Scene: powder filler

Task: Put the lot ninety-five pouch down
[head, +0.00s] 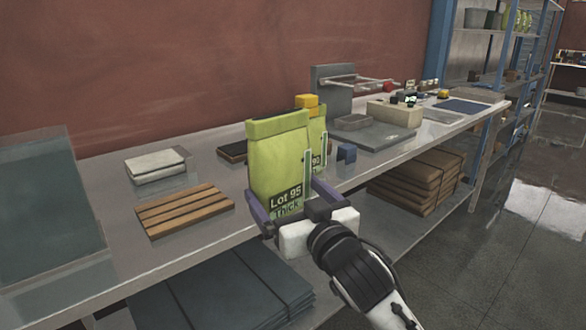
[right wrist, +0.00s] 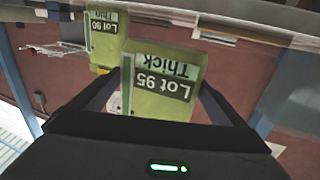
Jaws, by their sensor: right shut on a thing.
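The lot ninety-five pouch (head: 278,160) is yellow-green, upright, with a dark "Lot 95 Thick" label low on its front. My right gripper (head: 293,205) is shut on it, with a finger on each side of its lower part. The pouch is at the front part of the bench; its bottom edge is partly hidden, so I cannot tell if it touches the top. In the right wrist view the lot ninety-five pouch (right wrist: 165,75) appears upside down between the fingers. A similar lot 90 pouch (head: 318,142) stands behind it, mostly hidden. My left gripper is not in view.
A slatted wooden rack (head: 185,210) lies on the bench (head: 115,190), left of the pouch. A pale folded stack (head: 155,166) lies behind it. A small blue block (head: 346,152) and a grey scale-like plate (head: 378,135) are to the right. A clear panel (head: 45,200) stands far left.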

